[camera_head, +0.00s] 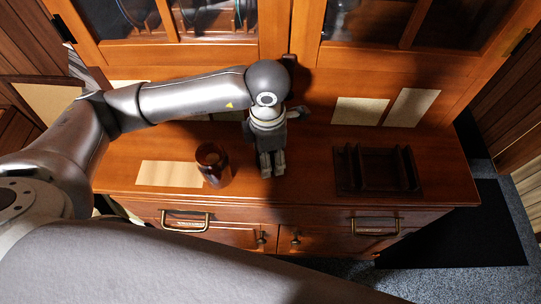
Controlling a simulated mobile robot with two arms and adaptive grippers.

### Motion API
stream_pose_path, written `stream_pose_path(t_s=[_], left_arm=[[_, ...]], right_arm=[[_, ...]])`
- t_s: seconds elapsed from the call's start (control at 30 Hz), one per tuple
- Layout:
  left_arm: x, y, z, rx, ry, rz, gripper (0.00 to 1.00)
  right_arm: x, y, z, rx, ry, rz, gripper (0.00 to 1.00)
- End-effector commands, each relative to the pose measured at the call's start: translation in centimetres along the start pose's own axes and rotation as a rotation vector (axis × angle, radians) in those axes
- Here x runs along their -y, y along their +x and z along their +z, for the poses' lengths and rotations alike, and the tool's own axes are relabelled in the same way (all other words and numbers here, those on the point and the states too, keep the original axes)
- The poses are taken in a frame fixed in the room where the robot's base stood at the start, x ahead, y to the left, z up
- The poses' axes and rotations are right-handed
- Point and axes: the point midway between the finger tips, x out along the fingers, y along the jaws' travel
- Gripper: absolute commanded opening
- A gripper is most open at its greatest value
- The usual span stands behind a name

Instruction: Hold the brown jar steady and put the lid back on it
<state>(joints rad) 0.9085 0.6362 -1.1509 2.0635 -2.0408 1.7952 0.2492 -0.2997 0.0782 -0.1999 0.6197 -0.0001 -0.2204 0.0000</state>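The brown jar (213,165) stands upright on the wooden cabinet top, left of the middle. It is glossy, dark and translucent, and its top looks open. My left gripper (272,164) points down just to the right of the jar, apart from it. Its two fingers are close together, but I cannot tell whether they are shut or hold something thin. I cannot make out the lid anywhere; it may be hidden by the gripper. My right gripper is not in view.
A dark wooden tray with dividers (375,186) sits on the right of the cabinet top (310,190). Glass-fronted doors rise behind. Drawers with brass handles (376,227) are below the front edge. The surface between gripper and tray is clear.

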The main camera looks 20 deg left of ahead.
Motion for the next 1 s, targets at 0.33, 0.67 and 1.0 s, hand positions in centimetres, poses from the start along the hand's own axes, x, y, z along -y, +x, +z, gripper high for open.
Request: stream_pose_path(t_s=[0.33,0.67,1.0], left_arm=[[0.0,-0.4,0.0,0.001,0.000,0.001,0.45],[1.1,-4.5,-0.1,0.005,0.006,0.002,0.45],[8.0,-10.4,-1.4,0.004,0.011,0.004,0.45]], right_arm=[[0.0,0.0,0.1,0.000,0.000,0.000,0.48],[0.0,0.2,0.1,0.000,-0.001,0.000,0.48],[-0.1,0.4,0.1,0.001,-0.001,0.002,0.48]])
